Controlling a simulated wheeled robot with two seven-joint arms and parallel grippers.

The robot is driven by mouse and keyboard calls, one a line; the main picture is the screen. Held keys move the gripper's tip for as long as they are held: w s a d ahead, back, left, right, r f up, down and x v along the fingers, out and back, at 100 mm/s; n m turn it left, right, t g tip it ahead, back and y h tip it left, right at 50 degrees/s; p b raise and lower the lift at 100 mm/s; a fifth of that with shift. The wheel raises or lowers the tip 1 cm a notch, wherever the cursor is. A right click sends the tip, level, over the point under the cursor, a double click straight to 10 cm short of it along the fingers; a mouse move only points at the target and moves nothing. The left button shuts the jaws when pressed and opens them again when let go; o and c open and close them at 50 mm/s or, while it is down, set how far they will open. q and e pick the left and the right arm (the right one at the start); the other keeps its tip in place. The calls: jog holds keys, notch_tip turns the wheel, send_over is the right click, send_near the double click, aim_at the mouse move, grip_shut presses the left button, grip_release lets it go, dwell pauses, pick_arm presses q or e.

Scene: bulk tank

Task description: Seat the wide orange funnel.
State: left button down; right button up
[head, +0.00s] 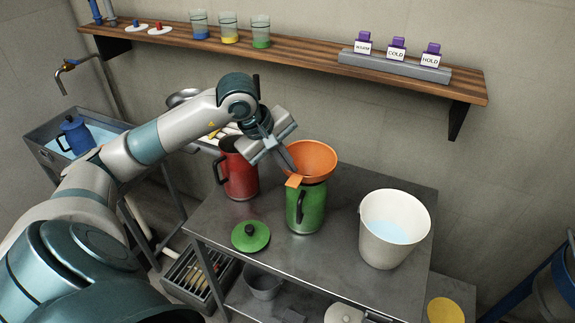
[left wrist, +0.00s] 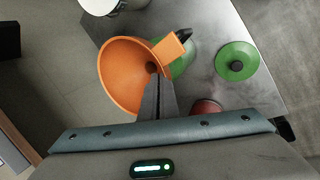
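The wide orange funnel (head: 314,158) is over the mouth of the green jug (head: 306,212) on the metal table. Its flat tab points to the front left. In the left wrist view, the funnel's bowl (left wrist: 125,75) hides most of the green jug (left wrist: 183,62). The spout is hidden, so I cannot tell whether it is inside the jug's mouth. My left gripper (head: 287,157) is at the funnel's left rim, with its fingers close together over the rim; they also show in the left wrist view (left wrist: 157,85). My right gripper is not in view.
A red jug (head: 240,172) stands close behind left of the green jug. A green lid (head: 250,236) lies at the front left, and a white bucket of liquid (head: 390,238) stands at the right. A wall shelf (head: 300,62) runs behind.

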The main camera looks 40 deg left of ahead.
pick_arm(q)
jog(key=shift+f, duration=0.15)
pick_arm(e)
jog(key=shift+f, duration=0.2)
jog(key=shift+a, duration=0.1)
pick_arm(q)
jog(key=c, duration=2)
grip_release()
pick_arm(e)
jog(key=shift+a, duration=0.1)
